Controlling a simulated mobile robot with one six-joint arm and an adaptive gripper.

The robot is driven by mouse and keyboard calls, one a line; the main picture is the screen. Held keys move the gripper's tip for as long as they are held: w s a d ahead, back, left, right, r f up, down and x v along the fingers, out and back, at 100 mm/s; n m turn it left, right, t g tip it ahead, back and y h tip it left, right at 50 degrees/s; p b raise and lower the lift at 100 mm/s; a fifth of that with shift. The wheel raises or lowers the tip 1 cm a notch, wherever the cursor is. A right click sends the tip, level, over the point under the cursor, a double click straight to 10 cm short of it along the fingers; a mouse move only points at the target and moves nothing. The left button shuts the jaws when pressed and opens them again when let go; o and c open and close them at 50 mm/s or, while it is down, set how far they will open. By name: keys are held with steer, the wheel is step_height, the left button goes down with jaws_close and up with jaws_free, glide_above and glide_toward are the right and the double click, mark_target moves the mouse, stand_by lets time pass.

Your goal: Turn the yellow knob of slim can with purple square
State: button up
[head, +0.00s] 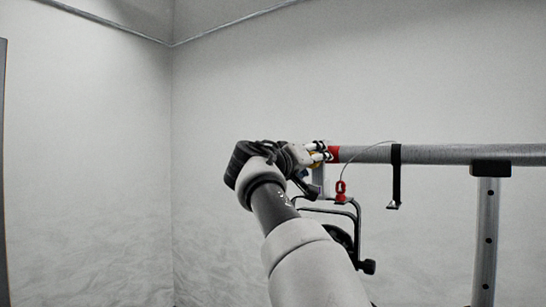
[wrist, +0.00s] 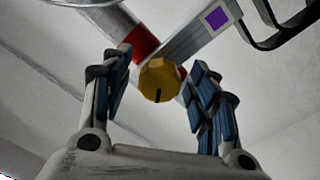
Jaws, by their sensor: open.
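The yellow knob (wrist: 159,79) is faceted with a dark slot on its near face. It sits between the two blue-padded fingers of my gripper (wrist: 160,62), which are open on either side. I cannot tell if a finger touches it. A purple square (wrist: 216,19) marks the grey clamp arm (wrist: 190,43) behind the knob. In the head view my gripper (head: 320,152) is at the left end of the pipe, and a bit of yellow shows between its fingers. The slim can itself is mostly hidden behind my arm; its black yoke (head: 352,207) shows.
A horizontal grey pipe (head: 450,154) with a red end band (head: 334,154) rests on a grey upright (head: 488,240) at right. The left side is free.

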steer(key=n+p, duration=0.1)
steer(key=n, duration=0.4)
steer(key=shift+r+p, duration=0.2)
steer(key=shift+p, duration=0.2)
steer(key=n+p, duration=0.1)
steer(key=n, duration=0.2)
steer(key=shift+n+p, duration=0.3)
steer(key=shift+n, duration=0.1)
steer(key=n+p, duration=0.2)
steer(key=n, duration=0.1)
steer(key=shift+r+n, duration=0.15)
steer(key=shift+n, duration=0.15)
steer(key=n+p, duration=0.2)
steer(key=n, duration=0.1)
steer(key=shift+n, duration=0.4)
steer(key=n+p, duration=0.2)
steer(key=n, duration=0.1)
steer(key=shift+r+p, duration=0.1)
steer(key=shift+p, duration=0.2)
steer(key=n+p, duration=0.2)
steer(key=n, duration=0.2)
steer(key=n+p, duration=0.3)
steer(key=n, duration=0.2)
steer(key=n+p, duration=0.2)
steer(key=n, duration=0.1)
steer(key=shift+a+n, duration=0.1)
steer(key=shift+n, duration=0.2)
steer(key=v, duration=1.7)
steer(key=shift+b, duration=0.35)
